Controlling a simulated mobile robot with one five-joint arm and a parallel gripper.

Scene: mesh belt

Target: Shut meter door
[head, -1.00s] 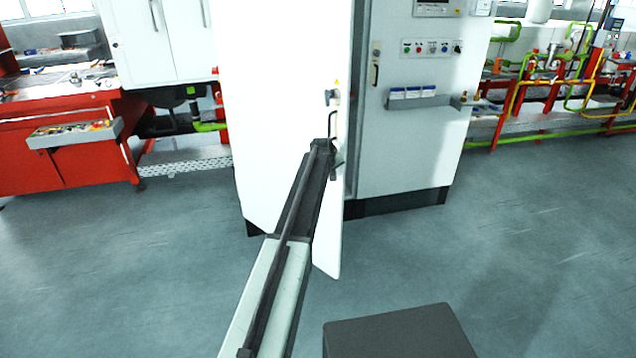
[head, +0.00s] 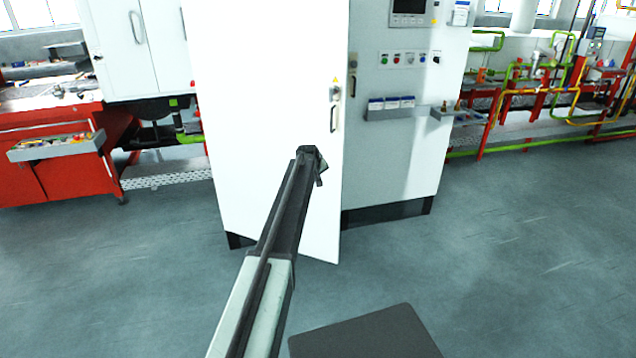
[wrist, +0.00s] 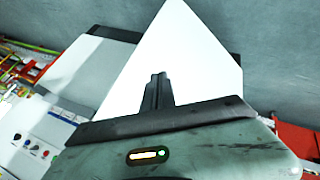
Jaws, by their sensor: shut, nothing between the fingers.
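The meter door (head: 265,95) is a tall white panel on the cabinet in the head view. It stands partly open, its lower free corner jutting out past the cabinet's dark base. Its dark handle (head: 333,117) is near the right edge. My gripper (head: 319,168) is in front of the door, below and left of the handle. In the wrist view, my shut, empty fingers (wrist: 157,90) point at the white door (wrist: 190,65). I cannot tell whether they touch it.
The cabinet's fixed front (head: 400,150) is to the right, with buttons and a small shelf (head: 392,112) of boxes. A red workbench (head: 60,165) with an open drawer is at left. Pipework (head: 545,95) is at right. The floor in front and to the right is clear.

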